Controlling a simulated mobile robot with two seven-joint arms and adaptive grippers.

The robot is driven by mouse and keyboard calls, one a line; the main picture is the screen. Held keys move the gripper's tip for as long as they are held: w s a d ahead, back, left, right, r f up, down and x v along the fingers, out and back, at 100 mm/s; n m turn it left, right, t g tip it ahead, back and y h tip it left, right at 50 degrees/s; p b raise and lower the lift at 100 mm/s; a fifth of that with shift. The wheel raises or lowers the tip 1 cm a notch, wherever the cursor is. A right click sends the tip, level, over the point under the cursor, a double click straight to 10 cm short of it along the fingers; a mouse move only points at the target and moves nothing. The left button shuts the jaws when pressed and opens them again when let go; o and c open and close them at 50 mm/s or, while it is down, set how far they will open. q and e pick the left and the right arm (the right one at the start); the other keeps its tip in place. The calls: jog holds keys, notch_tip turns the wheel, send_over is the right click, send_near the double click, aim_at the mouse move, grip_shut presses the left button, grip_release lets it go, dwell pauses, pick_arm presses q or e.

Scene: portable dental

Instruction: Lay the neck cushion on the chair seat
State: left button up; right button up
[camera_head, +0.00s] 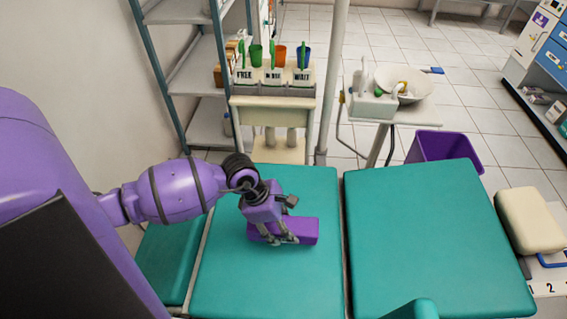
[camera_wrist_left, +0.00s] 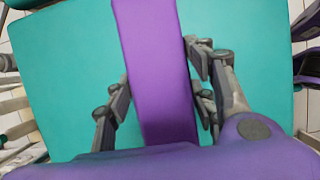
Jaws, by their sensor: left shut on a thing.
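The neck cushion is a purple oblong block (camera_head: 300,230) on or just above a teal chair pad (camera_head: 225,290); I cannot tell whether it touches the pad. My left gripper (camera_head: 275,238) is above it and shut on it. In the left wrist view the cushion (camera_wrist_left: 158,70) runs lengthwise between the two fingers of the left gripper (camera_wrist_left: 162,92), with teal padding (camera_wrist_left: 65,60) below. My right gripper is not in view.
Another teal pad (camera_head: 430,240) lies to the right across a narrow gap. A white pole (camera_head: 333,80), a holder with cups (camera_head: 275,78) and a basin unit (camera_head: 385,95) stand behind. A purple bin (camera_head: 445,147) and a cream stool (camera_head: 530,220) are at the right.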

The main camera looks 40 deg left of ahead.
pick_arm(q)
jog(key=shift+w+a+f, duration=0.2)
jog(key=shift+w+f, duration=0.1)
jog(key=shift+f, duration=0.15)
jog(key=shift+w+f, duration=0.1)
jog(key=shift+f, duration=1.5)
jog(key=shift+f+b, duration=0.15)
jog(key=shift+b, duration=0.15)
jog(key=o, duration=1.2)
jog(key=shift+o, duration=0.2)
jog(key=p+v, duration=0.1)
jog(key=v, duration=1.1)
